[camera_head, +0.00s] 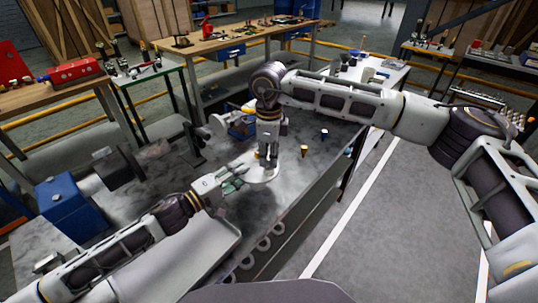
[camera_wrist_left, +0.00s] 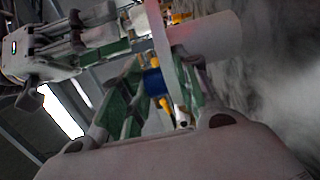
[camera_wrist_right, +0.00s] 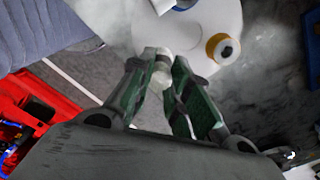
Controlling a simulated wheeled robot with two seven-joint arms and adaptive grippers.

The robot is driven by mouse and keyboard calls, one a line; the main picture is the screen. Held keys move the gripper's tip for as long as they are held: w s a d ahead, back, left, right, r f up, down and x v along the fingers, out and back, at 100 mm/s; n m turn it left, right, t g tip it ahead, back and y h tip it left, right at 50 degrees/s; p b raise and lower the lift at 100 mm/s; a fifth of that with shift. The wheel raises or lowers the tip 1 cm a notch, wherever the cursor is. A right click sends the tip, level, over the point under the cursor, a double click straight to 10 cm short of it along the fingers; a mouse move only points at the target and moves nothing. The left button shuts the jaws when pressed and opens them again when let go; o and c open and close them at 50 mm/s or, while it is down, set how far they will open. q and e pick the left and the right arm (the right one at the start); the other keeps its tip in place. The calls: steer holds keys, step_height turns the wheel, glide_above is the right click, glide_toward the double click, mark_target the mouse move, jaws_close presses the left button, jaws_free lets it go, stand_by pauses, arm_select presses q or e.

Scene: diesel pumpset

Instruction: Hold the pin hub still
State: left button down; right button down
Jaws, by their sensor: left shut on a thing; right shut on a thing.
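The pin hub (camera_head: 262,174) is a white disc on the grey bench top, partly hidden by my grippers. In the left wrist view the hub (camera_wrist_left: 163,38) is seen edge-on, with a white cylinder, a blue pin (camera_wrist_left: 153,82) and yellow pins on it. My left gripper (camera_head: 234,183) comes in from the left, its green-padded fingers shut on the hub's rim. My right gripper (camera_head: 268,160) points down over the hub. In the right wrist view its fingers are shut on a small pale pin (camera_wrist_right: 163,64) at the disc's edge; a yellow-ringed black pin (camera_wrist_right: 222,48) stands beside.
A small yellow-and-dark part (camera_head: 304,151) and a blue part (camera_head: 324,134) stand on the bench right of the hub. A blue box (camera_head: 72,208) and dark machinery (camera_head: 120,165) are at the left. A light tray (camera_head: 205,262) lies near the front edge.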

arm_select(q)
steer(key=shift+f, duration=0.2)
arm_select(e)
steer(key=shift+f, duration=0.2)
steer(key=c, duration=1.3)
jaws_free()
steer(key=shift+r, duration=0.15)
steer(key=shift+r, duration=5.85)
arm_select(q)
steer(key=c, duration=1)
jaws_free()
steer(key=shift+r, duration=0.1)
steer(key=shift+o, duration=0.2)
steer(key=shift+a, duration=0.1)
